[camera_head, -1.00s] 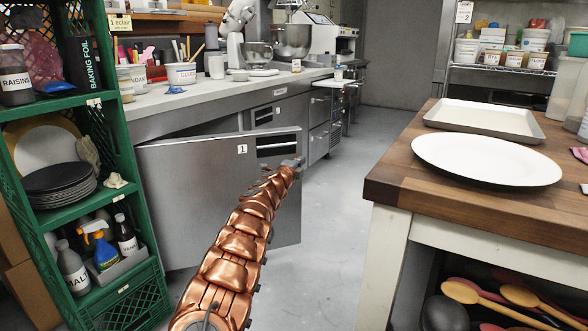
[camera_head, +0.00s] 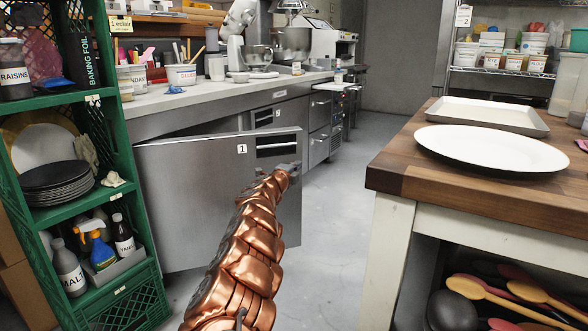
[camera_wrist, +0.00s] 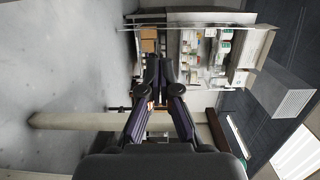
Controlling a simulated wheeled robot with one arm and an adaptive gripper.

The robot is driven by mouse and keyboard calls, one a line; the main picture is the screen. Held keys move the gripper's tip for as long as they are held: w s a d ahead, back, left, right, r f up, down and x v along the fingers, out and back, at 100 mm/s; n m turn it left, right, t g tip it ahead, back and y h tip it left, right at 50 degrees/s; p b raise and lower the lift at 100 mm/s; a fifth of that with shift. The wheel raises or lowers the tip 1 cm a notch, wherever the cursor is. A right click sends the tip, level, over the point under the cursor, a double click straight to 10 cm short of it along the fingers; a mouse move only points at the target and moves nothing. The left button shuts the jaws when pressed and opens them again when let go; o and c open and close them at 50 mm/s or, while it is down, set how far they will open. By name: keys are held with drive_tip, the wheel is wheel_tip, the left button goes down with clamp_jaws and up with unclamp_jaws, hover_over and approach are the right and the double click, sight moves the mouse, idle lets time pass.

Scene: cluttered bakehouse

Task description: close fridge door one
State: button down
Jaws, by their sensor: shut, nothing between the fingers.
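Fridge door one (camera_head: 205,200) is a grey steel door with a small "1" label, in the head view left of centre. It stands swung open, out from the under-counter fridge, with its flat face toward me. My gripper (camera_head: 287,170) is at the end of my copper-coloured arm, near the door's right edge and its dark handle slot (camera_head: 278,148). I cannot tell whether it touches the door. In the wrist view my gripper (camera_wrist: 158,58) is shut with its fingertips together and nothing between them. The door is not clearly visible there.
A green shelf rack (camera_head: 122,140) with plates and bottles stands close to the door's left. A wooden-topped table (camera_head: 400,170) with a white plate (camera_head: 490,147) stands on the right. Clear grey floor (camera_head: 335,215) lies between the door and the table.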

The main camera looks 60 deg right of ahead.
drive_tip(key=shift+w+a+r+b, duration=0.15)
drive_tip(key=shift+a+r+b, duration=0.15)
drive_tip(key=shift+a, duration=0.25)
